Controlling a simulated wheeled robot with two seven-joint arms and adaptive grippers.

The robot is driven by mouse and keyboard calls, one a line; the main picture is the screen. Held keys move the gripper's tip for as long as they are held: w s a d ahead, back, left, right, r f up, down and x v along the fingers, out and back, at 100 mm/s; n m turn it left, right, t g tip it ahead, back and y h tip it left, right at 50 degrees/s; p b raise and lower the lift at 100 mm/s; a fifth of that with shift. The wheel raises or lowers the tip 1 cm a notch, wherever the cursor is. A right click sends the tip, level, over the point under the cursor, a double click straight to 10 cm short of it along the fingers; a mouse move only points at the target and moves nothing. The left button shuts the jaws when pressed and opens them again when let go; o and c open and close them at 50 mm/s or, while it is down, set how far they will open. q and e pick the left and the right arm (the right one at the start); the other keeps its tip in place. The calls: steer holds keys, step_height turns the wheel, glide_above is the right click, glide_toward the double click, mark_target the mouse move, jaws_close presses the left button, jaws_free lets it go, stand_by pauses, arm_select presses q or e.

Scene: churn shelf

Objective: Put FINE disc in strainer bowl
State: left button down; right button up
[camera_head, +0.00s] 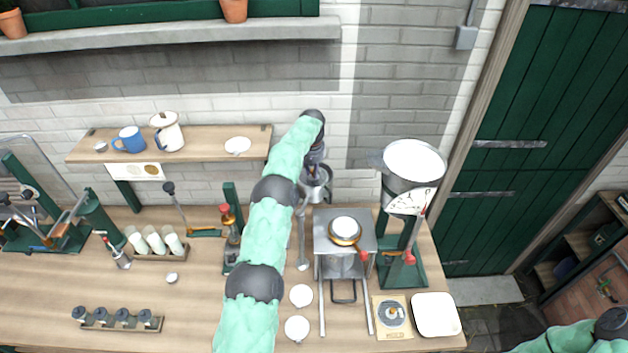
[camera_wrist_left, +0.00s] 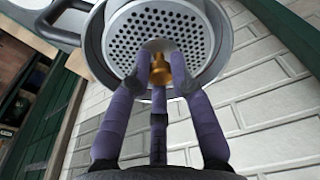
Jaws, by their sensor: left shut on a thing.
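My left gripper (camera_head: 315,165) reaches up and forward to the wall, right of the wooden shelf. In the left wrist view its purple fingers (camera_wrist_left: 157,55) are shut around the brass knob of a grey perforated disc (camera_wrist_left: 190,35). The disc's label does not show. A grey metal bowl with a wide rim (camera_wrist_left: 93,45) lies around or behind the disc. I cannot tell whether the disc is seated in it. In the head view the metal bowl (camera_head: 317,190) is just below the gripper, and the disc is hidden. My right gripper is out of view.
The shelf (camera_head: 205,155) holds a blue mug (camera_head: 130,140), a white jug (camera_head: 167,132) and a white dish. A stand with a pan (camera_head: 345,230) and a dial scale (camera_head: 411,165) are right of my left arm. Small white discs (camera_head: 301,295) lie near the bench's front.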

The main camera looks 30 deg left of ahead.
mark_target(314, 181)
arm_select(q)
step_height(314, 181, down, 5)
steer(key=shift+w+p, duration=0.1)
steer(key=shift+p, duration=0.55)
steer(key=shift+f, duration=0.15)
steer(key=shift+f, duration=0.1)
steer(key=shift+f, duration=0.1)
steer(key=c, duration=1.1)
jaws_free()
steer(key=shift+r, duration=0.4)
steer(key=r, duration=0.3)
steer(key=r+b, duration=0.1)
steer(key=r, duration=0.3)
steer(key=s+r+b, duration=0.1)
steer(key=r, duration=0.3)
steer(key=shift+s+d+r, duration=0.1)
steer(key=shift+d+r, duration=0.15)
steer(key=shift+d, duration=0.1)
